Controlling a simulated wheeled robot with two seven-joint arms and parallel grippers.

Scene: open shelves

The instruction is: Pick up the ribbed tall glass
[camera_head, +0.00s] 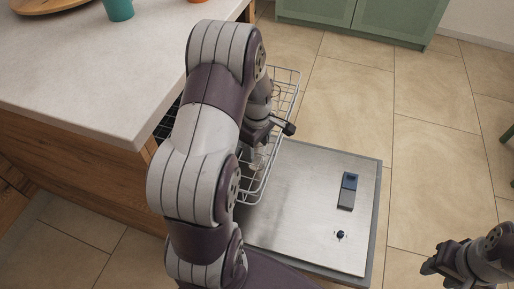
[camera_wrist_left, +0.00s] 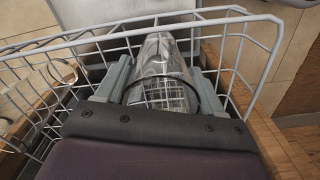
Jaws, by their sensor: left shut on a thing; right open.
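The ribbed tall glass is clear and lies lengthwise between my left fingers in the left wrist view (camera_wrist_left: 160,68), inside a wire rack (camera_wrist_left: 262,45). A small part of it shows below my left gripper in the head view (camera_head: 258,161). My left gripper (camera_head: 262,142) is shut on the glass; its two grey fingers flank it in the left wrist view (camera_wrist_left: 160,82). My left arm hides much of the rack in the head view. My right gripper (camera_head: 432,266) is open and empty at the lower right, well apart from the rack.
The open dishwasher door (camera_head: 300,200) lies flat below the rack. A wooden counter with a pale top (camera_head: 90,90) stands at the left, with a teal cup (camera_head: 118,9) and a wooden plate (camera_head: 48,5) on it. Tiled floor (camera_head: 430,150) is clear at the right.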

